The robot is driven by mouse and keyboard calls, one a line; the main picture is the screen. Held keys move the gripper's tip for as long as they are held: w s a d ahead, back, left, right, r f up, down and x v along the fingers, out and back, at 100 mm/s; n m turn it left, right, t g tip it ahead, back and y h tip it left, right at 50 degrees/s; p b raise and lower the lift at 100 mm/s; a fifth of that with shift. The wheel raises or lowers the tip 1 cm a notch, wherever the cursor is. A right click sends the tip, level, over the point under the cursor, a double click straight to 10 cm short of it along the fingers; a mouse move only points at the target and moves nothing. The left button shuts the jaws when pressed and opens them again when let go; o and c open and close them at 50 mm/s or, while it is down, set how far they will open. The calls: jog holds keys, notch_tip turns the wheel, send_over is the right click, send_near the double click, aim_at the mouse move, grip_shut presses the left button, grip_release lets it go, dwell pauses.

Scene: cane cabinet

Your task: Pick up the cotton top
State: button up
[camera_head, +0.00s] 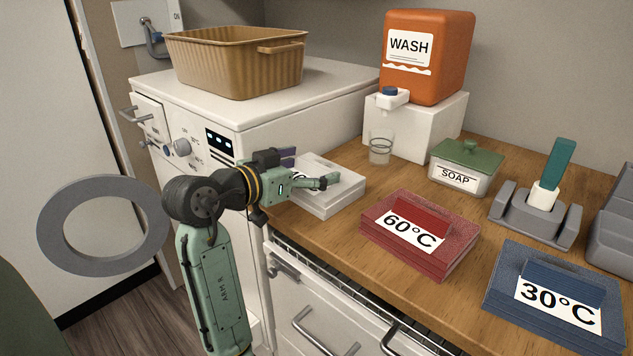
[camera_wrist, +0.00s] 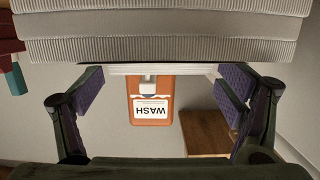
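A pale, folded block with a partly hidden label (camera_head: 340,197), which looks like the cotton top, lies on the left end of the wooden counter beside the washer. My gripper (camera_head: 328,182) is low over it and hides part of its top and label. In the wrist view, which is upside down, pale ribbed layers (camera_wrist: 160,40) fill the top edge. A thin white strip lies at their edge, between the fingers in the picture. My gripper (camera_wrist: 160,92) is open, with its purple pads wide apart. I cannot tell whether it touches the block.
A red 60°C block (camera_head: 440,258) and a blue 30°C block (camera_head: 530,265) lie to the right. A soap box (camera_head: 462,178), a glass (camera_head: 380,150) and an orange WASH container (camera_head: 450,60) stand behind. A tan basket (camera_head: 235,70) is on the washer. Its round door (camera_head: 60,235) hangs open.

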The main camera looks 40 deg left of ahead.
jog(key=c, duration=0.8)
jog(key=shift+c, duration=0.2)
